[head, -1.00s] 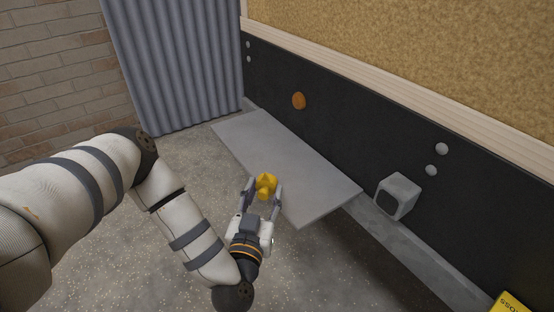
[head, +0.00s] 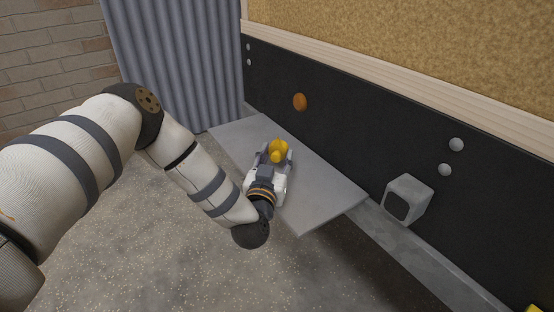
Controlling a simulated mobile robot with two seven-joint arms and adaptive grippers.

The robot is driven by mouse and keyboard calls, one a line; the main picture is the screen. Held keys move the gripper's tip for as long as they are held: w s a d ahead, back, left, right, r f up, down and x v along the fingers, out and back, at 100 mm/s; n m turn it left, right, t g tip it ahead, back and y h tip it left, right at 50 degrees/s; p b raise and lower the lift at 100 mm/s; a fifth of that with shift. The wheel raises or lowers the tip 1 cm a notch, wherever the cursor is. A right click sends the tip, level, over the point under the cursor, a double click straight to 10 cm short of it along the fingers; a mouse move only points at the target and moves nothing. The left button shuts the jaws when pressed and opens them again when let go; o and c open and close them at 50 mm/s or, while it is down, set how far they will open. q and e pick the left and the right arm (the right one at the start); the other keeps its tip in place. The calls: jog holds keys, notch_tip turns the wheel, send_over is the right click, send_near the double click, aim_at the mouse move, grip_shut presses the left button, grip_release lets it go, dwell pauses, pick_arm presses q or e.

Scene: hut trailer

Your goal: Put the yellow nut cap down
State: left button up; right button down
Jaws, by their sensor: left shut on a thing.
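The yellow nut cap (head: 278,150) is held between the fingers of my left gripper (head: 275,156), which is shut on it. The gripper and cap show over the far middle part of a flat grey shelf (head: 315,205). I cannot tell whether the cap touches the shelf or is a little above it. My right gripper is not in view.
A grey box-shaped fitting (head: 408,199) stands right of the shelf. The shelf's near right part is bare. A blue-grey corrugated sheet (head: 175,60) stands at the back left.

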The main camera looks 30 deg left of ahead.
pick_arm(q)
jog(key=shift+w+a+f, duration=0.2)
jog(key=shift+w+f, duration=0.1)
jog(key=shift+w, duration=0.1)
jog(key=shift+f, duration=0.15)
jog(key=o, duration=1.3)
jog(key=shift+s+f, duration=0.1)
